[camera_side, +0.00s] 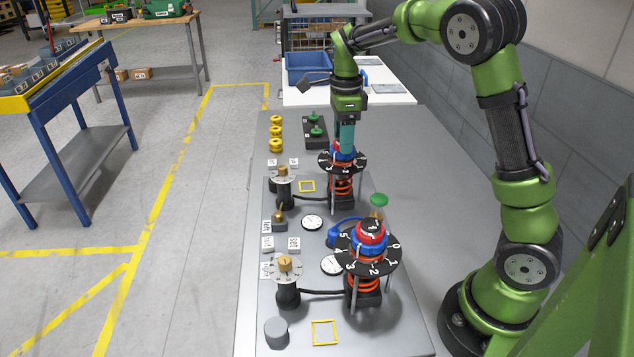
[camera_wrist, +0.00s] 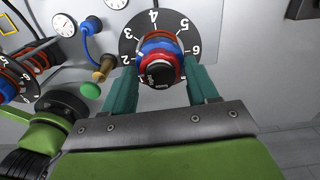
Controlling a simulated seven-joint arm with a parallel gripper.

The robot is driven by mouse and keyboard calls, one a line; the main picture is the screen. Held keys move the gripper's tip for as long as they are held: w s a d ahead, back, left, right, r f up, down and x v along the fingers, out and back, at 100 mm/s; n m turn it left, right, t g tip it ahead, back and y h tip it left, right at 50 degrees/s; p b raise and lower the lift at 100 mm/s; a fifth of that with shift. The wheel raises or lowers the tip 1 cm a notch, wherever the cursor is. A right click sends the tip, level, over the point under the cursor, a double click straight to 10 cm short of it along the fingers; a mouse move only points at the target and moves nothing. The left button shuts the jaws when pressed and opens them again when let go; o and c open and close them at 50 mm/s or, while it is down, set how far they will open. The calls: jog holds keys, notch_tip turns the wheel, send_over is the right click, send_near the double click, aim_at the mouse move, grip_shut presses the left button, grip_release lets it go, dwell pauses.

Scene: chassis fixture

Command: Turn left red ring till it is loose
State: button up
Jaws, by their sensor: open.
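The left red ring (camera_wrist: 157,54) sits around a black-capped knob (camera_wrist: 160,74), with a blue ring (camera_wrist: 150,45) beneath it, over a black numbered dial (camera_wrist: 131,37). In the side view this left stack stands on an orange spring (camera_side: 342,187) at the far post. My gripper (camera_side: 346,146) comes down on it from above, partly hiding the ring. In the wrist view my gripper's teal fingers (camera_wrist: 162,82) are open, one on each side of the knob. I cannot tell whether they touch the ring. The right red ring (camera_side: 371,233) sits on the nearer post.
Between the two posts are a green mushroom knob (camera_side: 379,200), a blue hose (camera_side: 336,232) and white gauges (camera_side: 312,222). Brass-topped valves (camera_side: 284,264) stand to the left. Yellow knobs (camera_side: 276,132) and a black box with green knobs (camera_side: 315,131) stand behind.

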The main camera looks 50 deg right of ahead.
jog(key=m, duration=0.5)
